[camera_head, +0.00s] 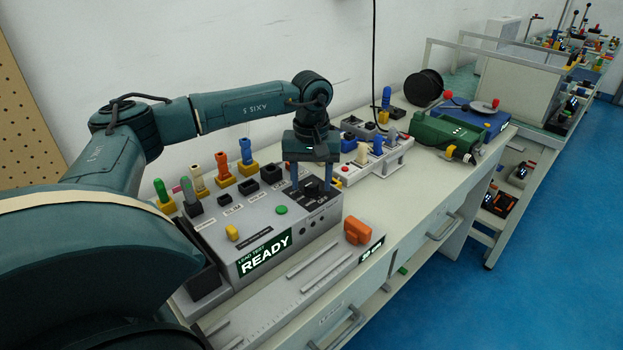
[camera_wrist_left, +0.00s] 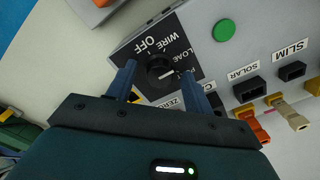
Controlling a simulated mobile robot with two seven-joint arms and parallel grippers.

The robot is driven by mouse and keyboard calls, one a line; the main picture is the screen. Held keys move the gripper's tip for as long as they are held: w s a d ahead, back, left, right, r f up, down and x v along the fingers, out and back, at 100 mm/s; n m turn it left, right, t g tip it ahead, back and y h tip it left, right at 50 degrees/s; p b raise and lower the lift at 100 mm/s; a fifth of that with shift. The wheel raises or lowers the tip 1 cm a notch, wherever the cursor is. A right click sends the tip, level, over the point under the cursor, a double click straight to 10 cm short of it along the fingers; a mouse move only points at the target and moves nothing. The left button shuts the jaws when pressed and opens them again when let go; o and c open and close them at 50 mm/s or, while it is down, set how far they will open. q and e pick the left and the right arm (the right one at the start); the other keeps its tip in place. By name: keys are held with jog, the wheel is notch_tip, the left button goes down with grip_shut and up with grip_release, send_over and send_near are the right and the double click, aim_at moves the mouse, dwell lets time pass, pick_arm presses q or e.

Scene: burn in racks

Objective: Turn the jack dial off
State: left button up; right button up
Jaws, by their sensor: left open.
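The jack dial is a round black knob (camera_wrist_left: 158,69) on a dark panel (camera_wrist_left: 180,48) with the labels OFF, WIRE and others partly hidden. A short white mark on the knob appears to point away from OFF, toward the right side of the wrist view. My left gripper (camera_wrist_left: 160,82) is open, with one finger on each side of the knob. I cannot tell whether the fingers touch it. In the head view my left gripper (camera_head: 312,188) points down over the right part of the grey test box (camera_head: 235,215), which reads READY. My right gripper is not in view.
A green button (camera_head: 281,210) and colored plugs (camera_head: 222,165) are close to the gripper. An orange block (camera_head: 357,230) sits on the ruler rail in front. A white socket block (camera_head: 375,160) and a green motor (camera_head: 440,135) stand to the right on the bench.

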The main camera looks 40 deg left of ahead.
pick_arm(q)
jog(key=shift+f, duration=0.15)
jog(key=shift+c, duration=0.2)
jog(key=c, duration=0.9)
jog(key=shift+c, duration=0.2)
